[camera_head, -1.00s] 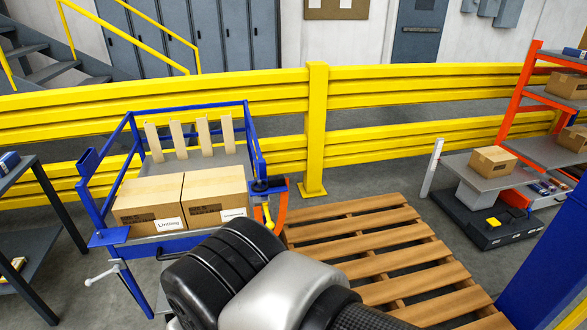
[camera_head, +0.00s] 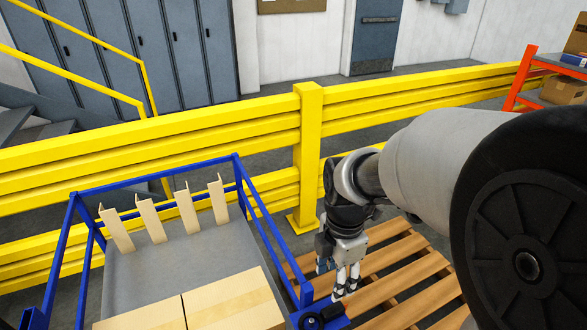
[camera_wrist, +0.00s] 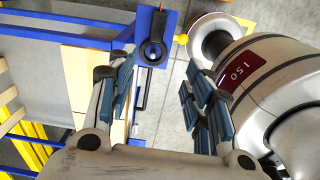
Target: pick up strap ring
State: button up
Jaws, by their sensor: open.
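The strap ring is probably the black ring (camera_head: 312,322) on a blue plate at the near right corner of the blue cart, at the bottom edge of the head view and partly cut off. In the wrist view the black ring (camera_wrist: 153,54) lies on the blue plate (camera_wrist: 166,22), ahead of the fingertips. My gripper (camera_head: 338,283) points down, open and empty, above and just beyond that corner. In the wrist view my gripper (camera_wrist: 160,88) has its blue-padded fingers apart, with floor and cart edge showing between them. Nothing touches the ring that I can see.
The blue cart (camera_head: 92,262) holds cardboard boxes (camera_head: 232,305) and several upright tan strips (camera_head: 184,205). A wooden pallet (camera_head: 415,270) lies on the floor to the right. A yellow guard rail (camera_head: 400,108) runs behind. An orange rack (camera_head: 523,78) stands far right.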

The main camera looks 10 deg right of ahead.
jog(key=b, duration=0.4)
send_over(329, 311)
jog(key=f, duration=1.2)
jog(key=shift+s+f, duration=0.15)
jog(key=shift+s, duration=0.2)
jog(key=shift+w+f+b, duration=0.2)
jog(key=shift+f+b, duration=0.45)
jog(key=shift+f, duration=0.75)
jog(key=shift+w+f+b, duration=0.15)
jog(key=shift+f+b, duration=0.45)
jog(key=shift+f, duration=0.75)
jog(key=shift+r, duration=0.1)
jog(key=c, duration=1)
